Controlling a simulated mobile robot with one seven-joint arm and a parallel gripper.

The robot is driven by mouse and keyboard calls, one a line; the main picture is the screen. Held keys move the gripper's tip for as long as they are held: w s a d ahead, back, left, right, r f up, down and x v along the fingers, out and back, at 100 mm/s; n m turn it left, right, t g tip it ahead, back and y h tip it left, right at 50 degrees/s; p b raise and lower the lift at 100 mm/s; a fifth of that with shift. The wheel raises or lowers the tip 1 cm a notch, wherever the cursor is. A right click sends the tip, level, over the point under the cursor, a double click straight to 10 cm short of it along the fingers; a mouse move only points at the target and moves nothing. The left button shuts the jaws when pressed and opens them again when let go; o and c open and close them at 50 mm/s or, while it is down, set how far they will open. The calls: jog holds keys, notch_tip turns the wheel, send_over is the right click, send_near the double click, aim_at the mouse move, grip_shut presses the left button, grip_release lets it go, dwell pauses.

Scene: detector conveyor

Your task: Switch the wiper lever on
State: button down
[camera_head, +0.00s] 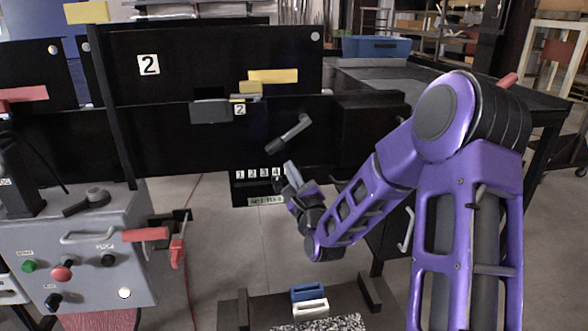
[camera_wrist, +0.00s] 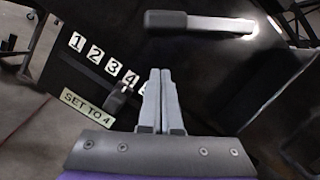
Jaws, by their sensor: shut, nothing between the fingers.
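A grey lever (camera_head: 289,133) sticks out at a slant from the black panel, above the number row; it also shows along the top of the wrist view (camera_wrist: 200,22). No label naming it as the wiper lever is readable. My gripper (camera_head: 290,166) is below this lever, in front of the panel. In the wrist view its fingers (camera_wrist: 160,75) are together, with nothing between them. The fingertips look apart from the lever, which lies beyond them.
A plate reading "SET TO 4" (camera_wrist: 86,107) sits below numbered tiles, with a dark knob (camera_wrist: 121,100) near the 4. A grey control box (camera_head: 75,235) with buttons and a black handle (camera_head: 86,202) stands left. Blue and white blocks (camera_head: 308,293) lie low in front.

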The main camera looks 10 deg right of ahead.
jog(key=v, duration=1)
jog(key=shift+r, duration=0.1)
